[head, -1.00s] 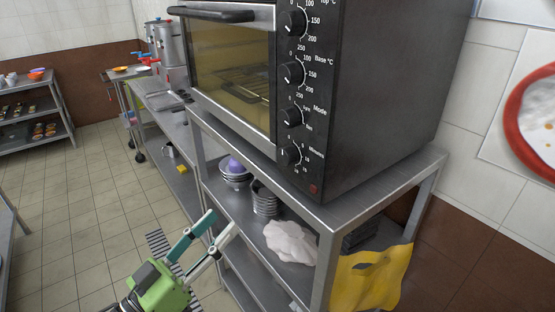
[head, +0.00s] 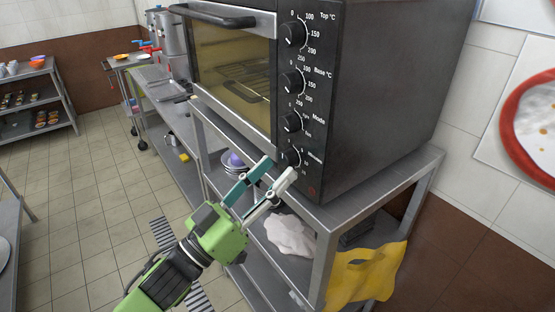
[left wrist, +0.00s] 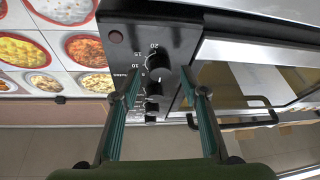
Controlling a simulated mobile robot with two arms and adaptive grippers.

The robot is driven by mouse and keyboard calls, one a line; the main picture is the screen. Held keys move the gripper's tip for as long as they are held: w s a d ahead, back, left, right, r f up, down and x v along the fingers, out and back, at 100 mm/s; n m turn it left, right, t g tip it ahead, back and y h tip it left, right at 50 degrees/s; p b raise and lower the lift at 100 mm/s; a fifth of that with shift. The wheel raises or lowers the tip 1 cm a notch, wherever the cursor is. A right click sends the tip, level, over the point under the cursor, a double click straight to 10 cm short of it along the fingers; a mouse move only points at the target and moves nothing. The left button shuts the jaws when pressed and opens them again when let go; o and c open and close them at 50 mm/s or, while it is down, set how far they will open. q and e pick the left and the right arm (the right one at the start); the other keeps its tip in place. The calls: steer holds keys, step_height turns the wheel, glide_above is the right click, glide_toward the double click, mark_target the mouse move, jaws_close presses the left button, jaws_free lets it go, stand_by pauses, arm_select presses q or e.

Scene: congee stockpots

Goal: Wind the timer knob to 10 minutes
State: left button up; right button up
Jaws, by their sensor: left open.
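The timer knob (head: 290,158) is the lowest black dial on the oven's front panel, below the Mode knob (head: 291,121). In the left wrist view the timer knob (left wrist: 158,66) shows beside the marks 20, 15 and 10; I cannot clearly read its pointer. My left gripper (head: 278,169) is open and empty, its fingertips just in front of and slightly below the timer knob. In the left wrist view the two fingers of the gripper (left wrist: 160,82) lie to either side of the knob's line; I cannot tell whether they touch it. My right gripper is not in view.
The black oven (head: 385,95) stands on a steel shelf unit (head: 375,200). The oven door handle (head: 215,15) juts out to the left. Bowls, a white cloth (head: 290,236) and a yellow cloth (head: 365,272) are below. Open tiled floor lies left.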

arm_select(q)
steer(key=shift+x, duration=0.8)
steer(key=shift+w+d, duration=0.1)
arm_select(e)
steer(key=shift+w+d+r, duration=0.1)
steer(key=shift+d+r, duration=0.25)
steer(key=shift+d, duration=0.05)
arm_select(q)
steer(key=shift+c, duration=0.3)
steer(key=c, duration=1)
steer(key=shift+c, duration=0.2)
